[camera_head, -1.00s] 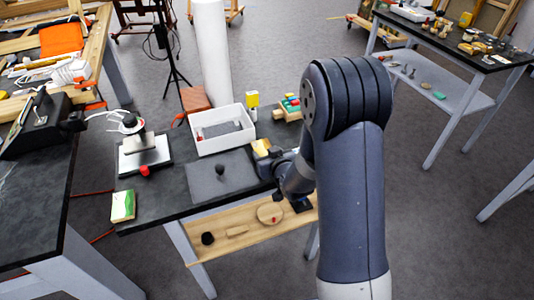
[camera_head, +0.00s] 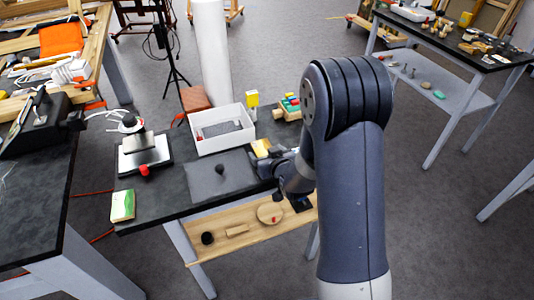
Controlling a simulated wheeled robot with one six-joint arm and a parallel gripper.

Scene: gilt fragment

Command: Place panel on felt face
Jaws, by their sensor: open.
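A grey felt-like mat (camera_head: 203,187) lies flat near the table's front edge, with a small dark knob (camera_head: 219,169) standing on it. A small yellow and cream piece (camera_head: 261,147), which may be the panel, is at the mat's upper right. My gripper (camera_head: 265,168) is at the mat's right side, just below this piece. It is open, but its fingers are small and partly hidden by my arm. I cannot tell whether it touches the yellow piece.
A white open box (camera_head: 208,148) stands behind the mat, with a dark grey flat thing (camera_head: 222,129) inside. A press-like device (camera_head: 146,155) stands left. A green and white block (camera_head: 122,205) sits at the front-left corner. A wooden shelf (camera_head: 258,231) lies below.

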